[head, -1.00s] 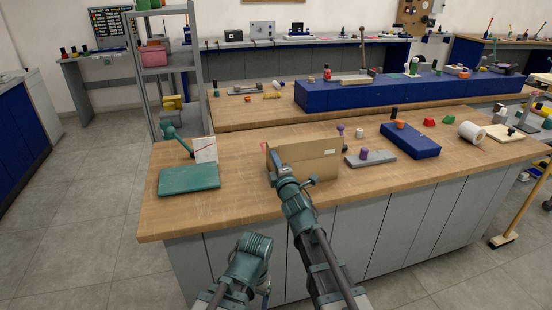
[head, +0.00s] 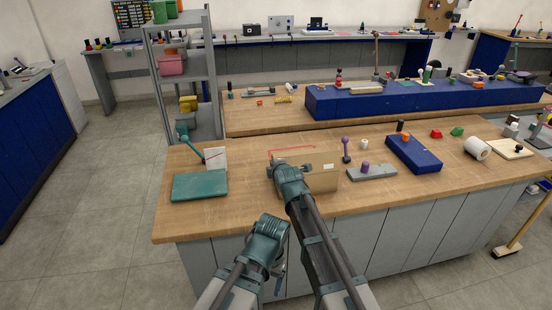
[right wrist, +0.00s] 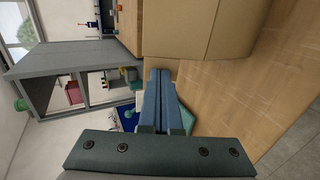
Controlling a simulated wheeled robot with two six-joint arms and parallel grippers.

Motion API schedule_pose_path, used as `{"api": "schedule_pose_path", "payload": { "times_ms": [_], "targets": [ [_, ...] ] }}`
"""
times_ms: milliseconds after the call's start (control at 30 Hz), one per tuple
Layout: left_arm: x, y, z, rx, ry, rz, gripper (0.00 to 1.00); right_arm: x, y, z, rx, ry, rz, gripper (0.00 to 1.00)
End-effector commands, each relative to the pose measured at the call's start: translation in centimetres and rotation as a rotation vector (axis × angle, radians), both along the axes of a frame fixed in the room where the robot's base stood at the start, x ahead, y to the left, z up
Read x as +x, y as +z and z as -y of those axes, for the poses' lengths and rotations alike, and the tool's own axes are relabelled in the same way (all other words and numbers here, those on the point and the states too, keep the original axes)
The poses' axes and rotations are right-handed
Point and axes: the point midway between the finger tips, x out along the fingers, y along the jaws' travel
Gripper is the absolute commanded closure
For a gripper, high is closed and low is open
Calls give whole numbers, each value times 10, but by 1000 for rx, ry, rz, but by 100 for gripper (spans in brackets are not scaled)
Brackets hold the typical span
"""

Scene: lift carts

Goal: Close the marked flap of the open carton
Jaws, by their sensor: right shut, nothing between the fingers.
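The tan carton (head: 322,180) stands on the near wooden bench, with a small white label on its front. A red outline (head: 291,149) shows along the carton's far top edge and left corner. Tan board lies low across the top; how far the marked flap is down is hard to tell. My right gripper (head: 274,166) is at the carton's left front, its tip partly hidden by my arm. In the right wrist view its fingers (right wrist: 160,90) are shut and empty, close to the carton's side (right wrist: 180,30). My left gripper (head: 277,272) hangs low before the bench, its jaws unclear.
A grey block with a purple knob (head: 371,172) and a blue box (head: 413,154) are to the right. Bare bench lies between teal box and carton.

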Motion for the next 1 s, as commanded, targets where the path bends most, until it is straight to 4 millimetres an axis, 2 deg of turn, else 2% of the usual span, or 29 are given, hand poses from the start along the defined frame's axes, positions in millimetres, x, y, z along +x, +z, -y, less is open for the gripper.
{"api": "schedule_pose_path", "payload": {
  "times_ms": [33, 400, 700, 1000],
  "targets": [
    [0, 20, 0, 0, 0, 0, 16, 8, 11, -2, -12, 0, -45, 100],
    [0, 72, 0, 0, 0, 0, 16, 31, 4, -8, -103, 0, -385, 100],
    [0, 92, 0, 0, -1, 0, 16, 47, -8, -12, -174, 0, -658, 100],
    [0, 94, 0, 0, -1, 0, 16, 56, -21, -14, -236, 0, -889, 100]
  ]
}}
